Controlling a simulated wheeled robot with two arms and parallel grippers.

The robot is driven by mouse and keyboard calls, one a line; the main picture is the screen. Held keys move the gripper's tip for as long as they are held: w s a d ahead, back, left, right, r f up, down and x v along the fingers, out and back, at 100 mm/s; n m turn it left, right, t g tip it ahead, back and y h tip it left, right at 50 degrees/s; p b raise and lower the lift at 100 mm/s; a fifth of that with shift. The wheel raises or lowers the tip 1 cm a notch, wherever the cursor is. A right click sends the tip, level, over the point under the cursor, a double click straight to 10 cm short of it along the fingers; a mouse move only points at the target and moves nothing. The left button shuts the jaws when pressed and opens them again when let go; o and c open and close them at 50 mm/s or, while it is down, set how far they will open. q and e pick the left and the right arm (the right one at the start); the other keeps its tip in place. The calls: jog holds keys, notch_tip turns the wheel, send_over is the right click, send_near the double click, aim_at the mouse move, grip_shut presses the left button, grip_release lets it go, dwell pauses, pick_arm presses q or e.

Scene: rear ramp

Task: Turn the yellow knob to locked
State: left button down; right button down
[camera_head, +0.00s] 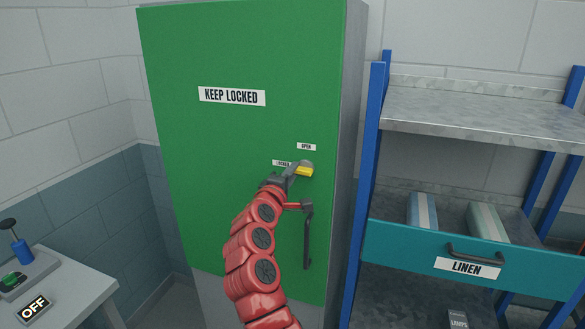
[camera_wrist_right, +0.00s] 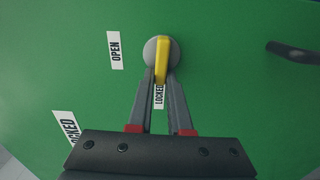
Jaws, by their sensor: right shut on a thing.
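The yellow knob (camera_head: 305,171) sits on a round grey plate on the green cabinet door (camera_head: 190,150). In the right wrist view the knob (camera_wrist_right: 162,58) is a yellow bar lying along the line to the LOCKED label (camera_wrist_right: 159,96); its end points at that label. The OPEN label (camera_wrist_right: 115,50) is off to the side there, and above the knob in the head view (camera_head: 306,147). My right gripper (camera_wrist_right: 161,76) has its fingertips on both sides of the bar's end and is shut on it. My left gripper is not in view.
A dark door handle (camera_head: 308,238) hangs below the knob, close to my right arm. A blue-post shelf (camera_head: 470,115) with an open LINEN drawer (camera_head: 410,246) stands to the right. A grey table (camera_head: 70,292) with an OFF sign is at the lower left.

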jog(key=shift+f+n, duration=0.1)
jog(key=shift+n, duration=0.3)
jog(key=c, duration=0.8)
grip_release()
jog(key=shift+c, duration=0.2)
jog(key=b+v, duration=0.5)
jog(key=v, duration=1.2)
jog(key=shift+s+b, duration=0.2)
jog(key=shift+b, duration=0.1)
jog(key=shift+a, duration=0.1)
